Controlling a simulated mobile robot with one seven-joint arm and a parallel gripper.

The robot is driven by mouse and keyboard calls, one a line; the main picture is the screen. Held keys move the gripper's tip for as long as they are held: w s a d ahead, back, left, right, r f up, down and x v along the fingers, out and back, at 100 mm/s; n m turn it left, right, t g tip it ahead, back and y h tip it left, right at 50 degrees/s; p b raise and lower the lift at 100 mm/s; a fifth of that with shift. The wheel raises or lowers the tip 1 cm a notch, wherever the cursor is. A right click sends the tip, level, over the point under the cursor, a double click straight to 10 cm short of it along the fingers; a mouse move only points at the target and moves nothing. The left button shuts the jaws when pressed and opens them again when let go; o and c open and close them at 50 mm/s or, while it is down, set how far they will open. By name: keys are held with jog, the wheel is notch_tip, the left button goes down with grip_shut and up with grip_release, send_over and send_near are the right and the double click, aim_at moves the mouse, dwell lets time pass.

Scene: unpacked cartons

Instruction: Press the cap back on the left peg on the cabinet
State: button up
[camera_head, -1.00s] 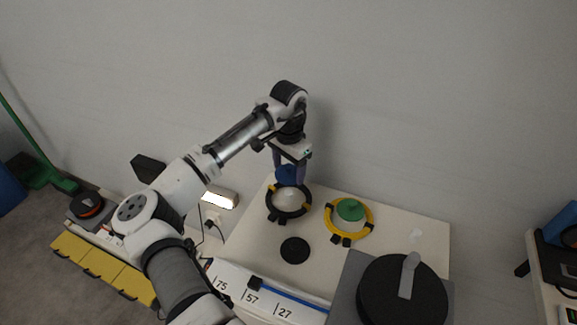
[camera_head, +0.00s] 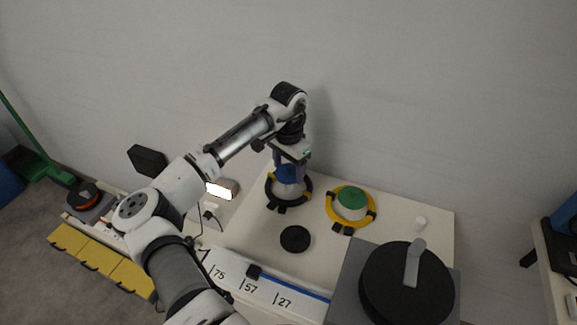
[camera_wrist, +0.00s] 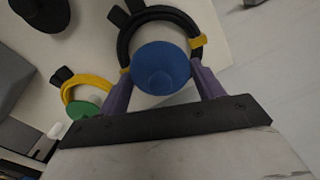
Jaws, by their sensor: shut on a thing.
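A blue cap (camera_head: 287,173) is held between the purple fingers of my gripper (camera_head: 290,170), which points down. In the wrist view the cap (camera_wrist: 160,68) fills the space between both fingers of my gripper (camera_wrist: 163,82). Below it the left peg (camera_head: 287,189), whitish, stands on the cabinet (camera_head: 255,235) inside a black ring (camera_head: 271,200) with yellow marks. The cap is over the peg's top; whether it touches or is seated I cannot tell. The right peg (camera_head: 349,214) wears a green cap (camera_head: 352,198) inside a yellow ring (camera_head: 371,212).
A black disc (camera_head: 295,239) lies on the cabinet in front of the rings. A grey block with a large black dial (camera_head: 405,285) stands at the front right. A small white piece (camera_head: 420,223) stands at the right. A wall rises behind the cabinet.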

jog(key=shift+f+b, duration=0.3)
jog(key=shift+f, duration=0.65)
jog(key=o, duration=1.3)
jog(key=shift+r, duration=0.2)
jog(key=shift+r+p, duration=3.25)
jog(key=shift+r, duration=0.15)
grip_shut()
